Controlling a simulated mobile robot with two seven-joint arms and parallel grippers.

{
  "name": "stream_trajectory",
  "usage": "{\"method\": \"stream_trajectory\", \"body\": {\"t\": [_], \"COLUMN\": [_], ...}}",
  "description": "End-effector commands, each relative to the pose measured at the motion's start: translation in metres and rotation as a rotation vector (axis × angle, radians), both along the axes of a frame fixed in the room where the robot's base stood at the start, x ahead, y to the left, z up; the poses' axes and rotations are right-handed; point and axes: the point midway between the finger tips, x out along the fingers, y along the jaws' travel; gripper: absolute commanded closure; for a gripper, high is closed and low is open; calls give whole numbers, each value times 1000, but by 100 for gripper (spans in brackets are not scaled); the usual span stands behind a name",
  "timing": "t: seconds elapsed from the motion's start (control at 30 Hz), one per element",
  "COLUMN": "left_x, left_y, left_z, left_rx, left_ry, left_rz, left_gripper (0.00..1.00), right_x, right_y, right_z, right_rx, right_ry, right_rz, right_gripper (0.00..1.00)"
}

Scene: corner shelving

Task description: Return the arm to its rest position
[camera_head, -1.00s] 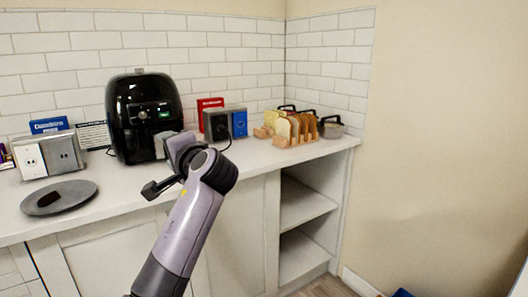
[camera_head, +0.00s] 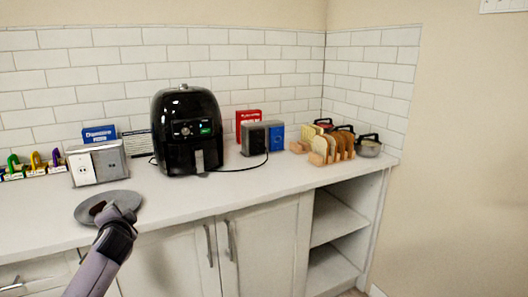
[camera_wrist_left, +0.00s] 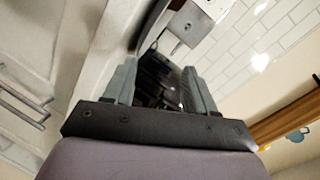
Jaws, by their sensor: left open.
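My left arm (camera_head: 103,250) comes in from the lower left in the head view, and its end overlaps the front of a grey round plate (camera_head: 82,208) on the counter. Its fingers are hard to make out there. In the left wrist view my left gripper (camera_wrist_left: 160,88) has its two grey fingers spread apart, so it is open. A dark shape shows between and beyond the fingers; I cannot tell what it is. A small dark piece (camera_head: 97,208) on the plate is partly hidden by the arm. My right gripper is not in view.
A black air fryer (camera_head: 187,132) stands mid-counter, with a toaster (camera_head: 254,139) and a wooden rack of bread slices (camera_head: 320,160) to its right. An outlet box (camera_head: 97,163) stands behind the plate. Cabinet doors (camera_head: 268,245) and open shelves (camera_head: 333,222) lie below. The counter front is clear beside the plate.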

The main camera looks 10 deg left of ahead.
Motion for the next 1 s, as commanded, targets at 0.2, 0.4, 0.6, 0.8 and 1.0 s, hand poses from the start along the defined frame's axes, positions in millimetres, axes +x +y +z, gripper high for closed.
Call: {"method": "stream_trajectory", "body": {"t": [0.2,0.4,0.6,0.8,1.0], "left_x": [29,31,-12,-77,-159], "left_y": [-57,-92,-126,-163,-199], "left_z": [15,23,-55,-133,-197], "left_rx": [-408,-712,-751,-819,-903], "left_ry": [-271,-441,-322,-195,-70], "left_rz": [-243,-375,-380,-376,-356], "left_gripper": [44,44,44,44,44], "right_x": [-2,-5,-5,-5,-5], "right_y": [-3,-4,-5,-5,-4], "right_z": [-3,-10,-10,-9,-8], "right_rx": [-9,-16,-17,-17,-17], "right_ry": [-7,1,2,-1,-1], "right_rz": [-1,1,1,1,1], "right_gripper": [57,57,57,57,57]}}
